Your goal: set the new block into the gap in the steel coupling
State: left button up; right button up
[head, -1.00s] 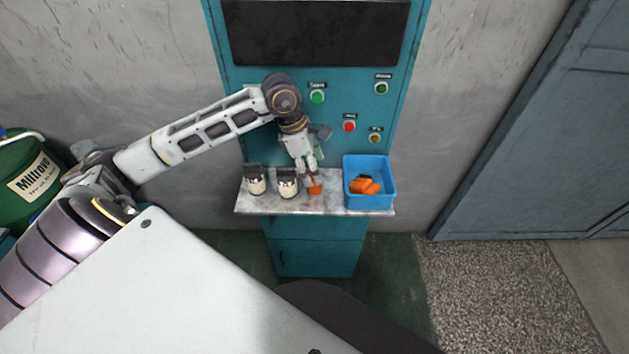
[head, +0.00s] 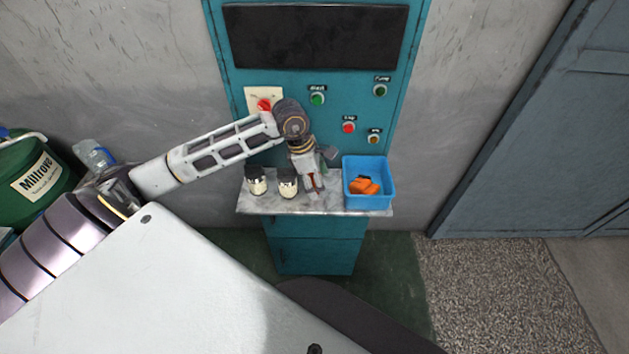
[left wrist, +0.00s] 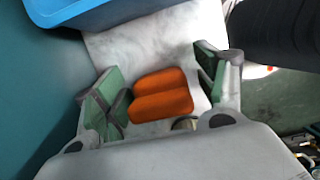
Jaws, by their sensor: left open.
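An orange block (left wrist: 161,95) with a groove across its top lies on the marble-look shelf (head: 271,206). In the left wrist view it sits between the two spread, green-padded fingers of my left gripper (left wrist: 160,92), with space on both sides. In the head view my left gripper (head: 314,188) points down at the shelf, just left of the blue bin, and mostly hides this block. The gripper is open and holds nothing. My right gripper is not in view.
A blue bin (head: 369,206) with orange pieces (head: 364,186) stands on the shelf's right end. A teal cabinet (head: 335,113) with buttons and a red knob (head: 264,104) rises behind.

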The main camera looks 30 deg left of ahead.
pick_arm(q)
jog(key=shift+c, duration=0.3)
jog(key=c, duration=1.2)
jog(key=shift+r, duration=0.15)
jog(key=shift+r+b, duration=0.7)
jog(key=shift+r, duration=4.2)
jog(key=shift+r, duration=0.1)
